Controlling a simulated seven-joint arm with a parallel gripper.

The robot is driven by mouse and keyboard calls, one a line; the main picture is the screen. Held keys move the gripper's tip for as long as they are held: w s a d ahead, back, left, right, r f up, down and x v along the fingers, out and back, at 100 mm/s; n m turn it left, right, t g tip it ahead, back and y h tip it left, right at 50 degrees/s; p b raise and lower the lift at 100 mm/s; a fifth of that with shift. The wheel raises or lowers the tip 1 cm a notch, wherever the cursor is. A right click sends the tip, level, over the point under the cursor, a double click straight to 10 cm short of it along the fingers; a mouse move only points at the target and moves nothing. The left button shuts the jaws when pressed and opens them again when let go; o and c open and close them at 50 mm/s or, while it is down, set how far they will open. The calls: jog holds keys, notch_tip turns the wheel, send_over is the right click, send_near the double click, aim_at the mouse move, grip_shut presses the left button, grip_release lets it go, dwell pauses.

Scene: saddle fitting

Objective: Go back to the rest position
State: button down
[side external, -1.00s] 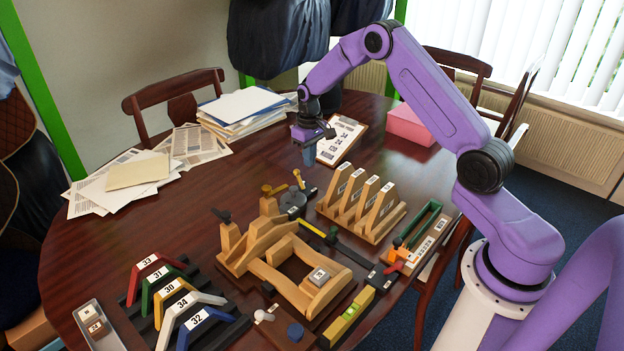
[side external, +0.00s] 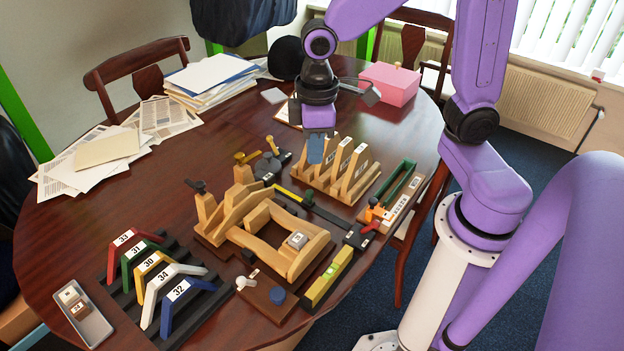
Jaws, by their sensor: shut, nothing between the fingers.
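My gripper (side external: 316,150) points down over the back part of the table, its blue fingertips shut with nothing between them. It is in front of the left end of the wooden rack with upright slats (side external: 348,180) in the picture; whether it touches the rack I cannot tell. The wooden saddle-fitting frame (side external: 262,228) stands in the middle of the table, with a small numbered grey block (side external: 297,240) on its right side. Colored numbered arches (side external: 163,285) stand in a dark rack at the front left.
A green-and-wood tool (side external: 399,185) lies right of the rack. A yellow level (side external: 328,277) lies at the front. A small tray (side external: 95,326) sits at the front left edge. Papers (side external: 105,150), a paper stack (side external: 212,80) and a pink box (side external: 390,84) are at the back. The table's left middle is clear.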

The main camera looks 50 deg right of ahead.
jog(key=s+d+n, duration=0.3)
jog(key=s+n, duration=0.1)
jog(key=s, duration=1)
jog(key=shift+s+d+r, duration=0.2)
jog(key=shift+d+r, duration=0.15)
jog(key=shift+r, duration=0.05)
